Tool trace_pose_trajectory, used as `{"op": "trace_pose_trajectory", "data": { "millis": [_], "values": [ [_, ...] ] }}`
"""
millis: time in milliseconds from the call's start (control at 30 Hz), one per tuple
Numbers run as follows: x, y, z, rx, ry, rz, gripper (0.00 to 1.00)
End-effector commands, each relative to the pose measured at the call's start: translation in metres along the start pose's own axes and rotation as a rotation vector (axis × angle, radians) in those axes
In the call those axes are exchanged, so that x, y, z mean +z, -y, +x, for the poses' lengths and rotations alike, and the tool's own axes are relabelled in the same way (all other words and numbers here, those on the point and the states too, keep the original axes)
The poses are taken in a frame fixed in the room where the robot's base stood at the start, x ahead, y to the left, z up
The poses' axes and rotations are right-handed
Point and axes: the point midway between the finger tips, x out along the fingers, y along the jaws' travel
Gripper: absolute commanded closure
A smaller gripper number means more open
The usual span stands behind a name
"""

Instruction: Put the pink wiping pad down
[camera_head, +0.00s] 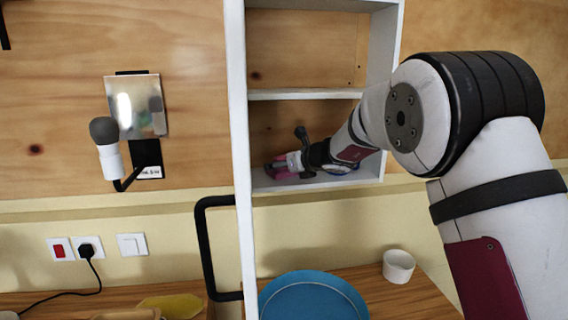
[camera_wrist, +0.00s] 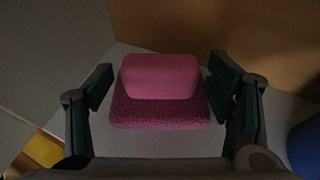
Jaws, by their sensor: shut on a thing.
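The pink wiping pad (camera_head: 281,172) is inside the lower compartment of the white shelf (camera_head: 240,130), near its left wall. In the wrist view the pad (camera_wrist: 160,112) has a smooth raised grip on a textured base and lies between my two fingers. My gripper (camera_head: 290,162) reaches into the compartment from the right and is shut on the pad; it also shows in the wrist view (camera_wrist: 160,90). The pad is at or just above the compartment floor; I cannot tell whether it touches.
A blue-and-white item (camera_head: 342,169) is in the compartment under my arm, partly hidden. The upper compartment (camera_head: 305,48) looks empty. Below are a blue round dish (camera_head: 313,297), a white cup (camera_head: 398,266) and a yellow item (camera_head: 172,305). A black handle (camera_head: 203,245) stands left of the shelf.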

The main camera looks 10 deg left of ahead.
Motion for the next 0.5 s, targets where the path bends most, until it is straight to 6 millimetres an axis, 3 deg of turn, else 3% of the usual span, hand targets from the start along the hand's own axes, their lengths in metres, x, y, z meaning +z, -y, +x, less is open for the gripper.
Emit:
{"op": "trace_pose_trajectory", "data": {
  "millis": [267, 300, 367, 500],
  "values": [
    [-0.001, 0.0005, 0.0007, 0.0, 0.001, 0.0, 0.58],
    [-0.0011, 0.0004, 0.0004, 0.0, 0.0, 0.0, 0.19],
    [-0.0008, 0.0003, 0.0003, 0.0, 0.0, 0.0, 0.06],
    [-0.0007, 0.0004, 0.0002, 0.0, 0.0, 0.0, 0.06]
  ]
}}
